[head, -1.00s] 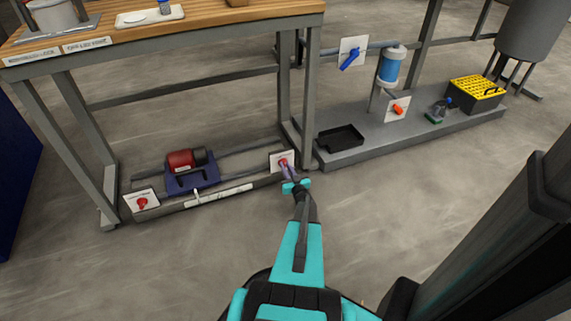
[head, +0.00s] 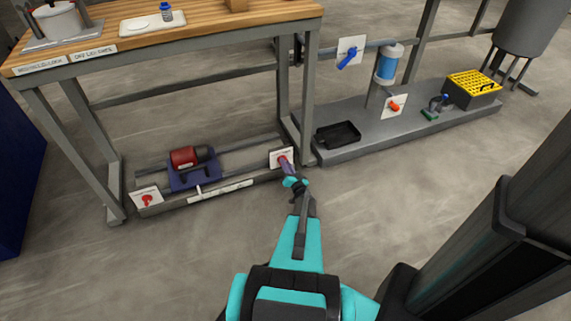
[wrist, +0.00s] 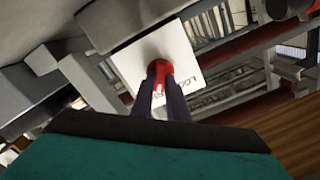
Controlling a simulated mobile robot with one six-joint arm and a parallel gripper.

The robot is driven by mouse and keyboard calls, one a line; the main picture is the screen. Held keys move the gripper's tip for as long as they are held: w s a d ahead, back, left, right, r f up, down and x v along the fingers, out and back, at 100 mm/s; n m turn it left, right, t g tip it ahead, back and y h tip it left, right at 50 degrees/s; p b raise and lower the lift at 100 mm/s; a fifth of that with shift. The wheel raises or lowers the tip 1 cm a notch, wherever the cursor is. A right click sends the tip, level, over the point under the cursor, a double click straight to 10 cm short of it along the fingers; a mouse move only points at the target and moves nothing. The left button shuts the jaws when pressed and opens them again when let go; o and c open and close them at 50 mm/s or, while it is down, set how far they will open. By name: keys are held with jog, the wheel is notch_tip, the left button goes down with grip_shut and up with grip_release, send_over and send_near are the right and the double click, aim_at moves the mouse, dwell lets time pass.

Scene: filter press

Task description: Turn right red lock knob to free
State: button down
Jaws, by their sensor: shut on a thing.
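The right red lock knob (wrist: 160,68) sits on a white label plate (wrist: 125,65) at the right end of the low rail under the bench. In the head view the knob (head: 282,160) is partly covered by my gripper (head: 286,168). In the wrist view my gripper's two dark fingers (wrist: 161,88) are closed around the red knob. The lettering on the plate is only partly readable. The left red lock knob (head: 147,201) is on its own plate at the rail's left end.
A red motor on a blue carriage (head: 192,179) sits on the rails between the knobs. The bench leg (head: 307,110) stands close right of my gripper. A grey platform (head: 365,145) with a black tray (head: 338,134) is further right. Open floor lies in front.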

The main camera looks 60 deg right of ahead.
jog(key=shift+a, duration=0.1)
jog(key=c, duration=1.7)
grip_release()
jog(key=p+v, duration=0.2)
jog(key=v, duration=1.1)
jog(key=shift+s+a, duration=0.3)
